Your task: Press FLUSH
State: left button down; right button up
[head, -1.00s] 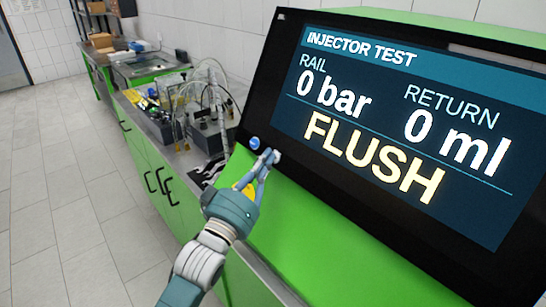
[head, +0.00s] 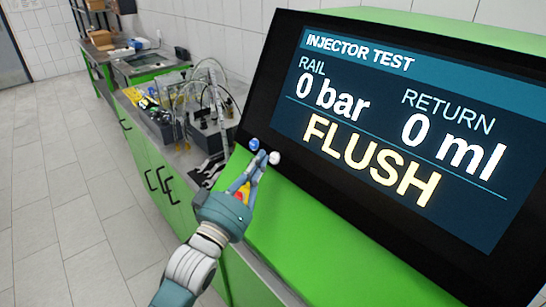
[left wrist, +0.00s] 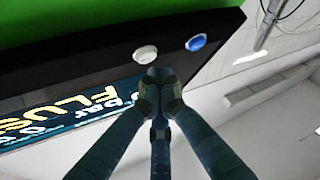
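The test bench's black screen panel (head: 262,95) shows "INJECTOR TEST", rail 0 bar, return 0 ml and a large yellow "FLUSH" (head: 372,160). At its lower left are a blue button (head: 254,144) and a white button (head: 275,157). Both also show in the left wrist view, the white one (left wrist: 145,54) left of the blue one (left wrist: 196,42). My left gripper (head: 259,158) has its fingertips together in front of the panel, close to both buttons. In the left wrist view the fingertips (left wrist: 160,80) look shut and empty; contact with a button cannot be told. My right gripper is not in view.
A red and yellow knob (head: 243,193) shows between my left fingers, over the green housing (head: 310,235). A bench at left holds bottles and tubing (head: 208,120). The tiled floor (head: 70,200) is clear.

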pick_arm(q)
jog(key=s+a+r+p, duration=0.2)
jog(key=a, duration=0.1)
jog(key=shift+s+a+p, duration=0.25)
jog(key=shift+p, duration=0.15)
dwell(0.4)
